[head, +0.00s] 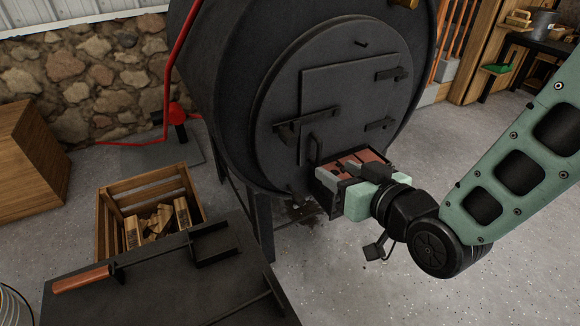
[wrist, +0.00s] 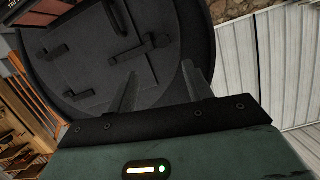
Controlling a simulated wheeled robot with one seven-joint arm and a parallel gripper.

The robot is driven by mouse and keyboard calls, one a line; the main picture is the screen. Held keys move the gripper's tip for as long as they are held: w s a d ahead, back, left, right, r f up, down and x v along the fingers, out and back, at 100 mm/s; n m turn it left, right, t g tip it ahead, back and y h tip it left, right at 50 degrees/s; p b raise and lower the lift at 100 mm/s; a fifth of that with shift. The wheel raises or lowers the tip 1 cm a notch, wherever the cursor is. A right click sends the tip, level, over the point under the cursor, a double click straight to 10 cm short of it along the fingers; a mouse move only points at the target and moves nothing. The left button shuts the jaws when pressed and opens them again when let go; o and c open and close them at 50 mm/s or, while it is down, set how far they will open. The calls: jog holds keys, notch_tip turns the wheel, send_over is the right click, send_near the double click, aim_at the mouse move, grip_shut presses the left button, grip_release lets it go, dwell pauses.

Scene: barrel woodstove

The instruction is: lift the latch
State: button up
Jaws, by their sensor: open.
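The black latch (head: 306,121) is a bar across the left edge of the stove's square door (head: 345,90), sitting in a bracket. A loop handle (head: 312,148) is just below it. In the wrist view, which looks turned over, the latch (wrist: 130,53) lies on the door, with the handle (wrist: 115,18) above it. My gripper (head: 340,175) is below and right of the latch in the head view, apart from it. Its two grey fingers (wrist: 159,72) are spread and empty. The finger ends are partly hard to tell from the dark stove.
A box-like tray (head: 330,203) with a reddish inside juts out below the door, close to my gripper. Door hinges (head: 393,74) are on the right. A black table (head: 160,290) with a wood-handled tool and a wooden crate (head: 150,178) stand left. Floor at the lower right is clear.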

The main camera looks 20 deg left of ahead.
aim_at(293, 141)
jog(key=w+a+f+b, duration=0.1)
jog(key=w+a, duration=0.3)
jog(key=w+a+f+t+y+b, duration=0.1)
jog(key=w+a+b, duration=0.1)
jog(key=a, duration=0.3)
jog(key=w+a+f+t+y+b, duration=0.1)
jog(key=w+a+f, duration=0.1)
jog(key=w+a, duration=0.3)
jog(key=shift+w+a, duration=0.2)
jog(key=shift+w, duration=0.1)
jog(key=shift+c, duration=0.3)
grip_shut()
jog(key=shift+r, duration=0.1)
jog(key=shift+r, duration=0.1)
